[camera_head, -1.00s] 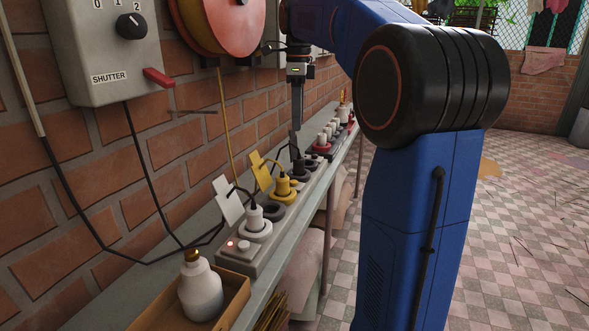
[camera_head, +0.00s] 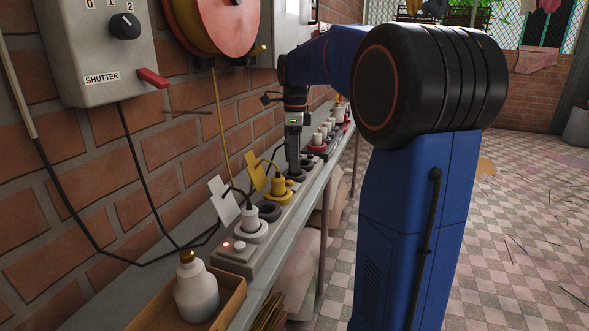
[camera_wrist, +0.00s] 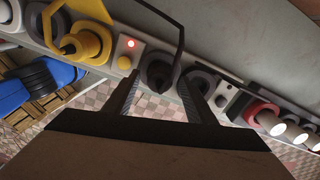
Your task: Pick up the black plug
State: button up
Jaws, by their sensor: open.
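The black plug (camera_wrist: 159,78) sits in a dark round socket of the power strip, with a dark cord looping from it. In the wrist view it lies between the two fingers of my gripper (camera_wrist: 160,88), which are apart on either side of it. I cannot tell whether they touch it. In the head view my gripper (camera_head: 293,162) points down over the strip, just behind the yellow plug (camera_head: 278,186), and mostly hides the black plug. The yellow plug (camera_wrist: 84,43) is at the upper left in the wrist view.
A white plug (camera_head: 250,217) stands in the near end of the strip. A bottle (camera_head: 196,290) stands in a tray in front. Paper tags hang on the cords beside the brick wall (camera_head: 90,215). Another strip with a red socket (camera_wrist: 263,114) and several white items lies beyond.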

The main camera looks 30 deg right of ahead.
jog(key=shift+f, duration=0.9)
jog(key=c, duration=1.1)
jog(key=shift+c, duration=0.2)
jog(key=shift+r, duration=0.1)
